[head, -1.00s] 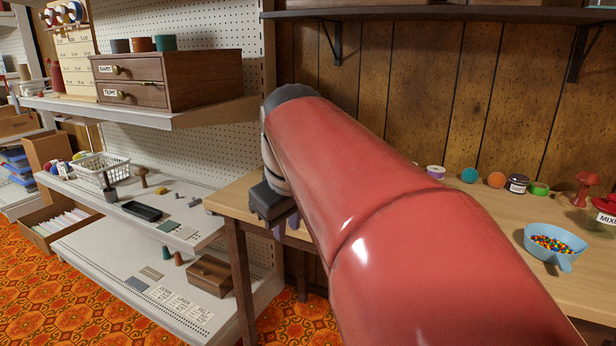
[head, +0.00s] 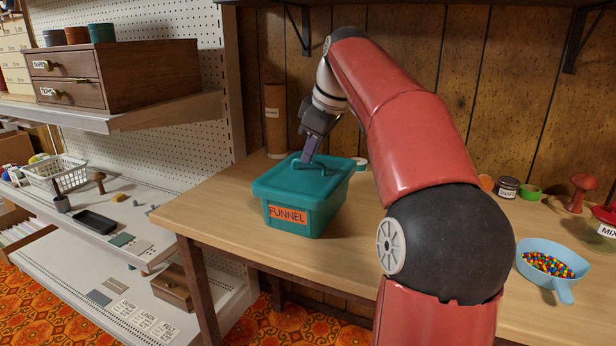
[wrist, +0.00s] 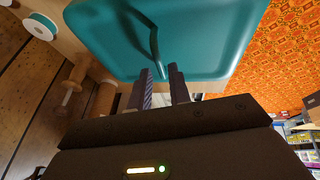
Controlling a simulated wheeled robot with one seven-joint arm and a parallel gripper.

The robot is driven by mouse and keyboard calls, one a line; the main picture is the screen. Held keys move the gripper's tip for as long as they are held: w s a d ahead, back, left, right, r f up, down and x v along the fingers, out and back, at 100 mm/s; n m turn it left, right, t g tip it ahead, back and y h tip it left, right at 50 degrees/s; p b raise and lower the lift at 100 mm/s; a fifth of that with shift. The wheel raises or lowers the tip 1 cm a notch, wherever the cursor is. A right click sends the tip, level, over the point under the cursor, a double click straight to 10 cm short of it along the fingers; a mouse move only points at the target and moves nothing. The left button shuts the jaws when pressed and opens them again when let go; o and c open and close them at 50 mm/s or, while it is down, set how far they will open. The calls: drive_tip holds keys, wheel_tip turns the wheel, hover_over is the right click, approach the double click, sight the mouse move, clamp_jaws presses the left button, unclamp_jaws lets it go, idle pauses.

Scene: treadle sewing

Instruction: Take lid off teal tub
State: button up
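The teal tub (head: 318,216) stands on the wooden table with an orange FUNNEL label on its front. Its teal lid (head: 275,181) is seated on top and has a raised bar handle (head: 313,165). In the wrist view the lid (wrist: 205,35) fills the upper middle, and the handle (wrist: 153,38) runs toward my fingertips. My gripper (head: 308,154) points down at the handle from above. In the wrist view my gripper (wrist: 160,76) has its two fingers apart, with the handle's end between or just beyond the tips. I cannot tell whether they touch it.
A blue funnel-shaped bowl of colored beads (head: 548,265) sits at the right of the table (head: 216,212). Several small jars and spools line the back. A tall brown cylinder (head: 275,120) stands behind the tub. Shelving with drawers (head: 120,78) is at the left.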

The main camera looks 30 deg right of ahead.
drive_tip(key=shift+x, duration=1.15)
clamp_jaws()
drive_tip(key=shift+r, duration=0.2)
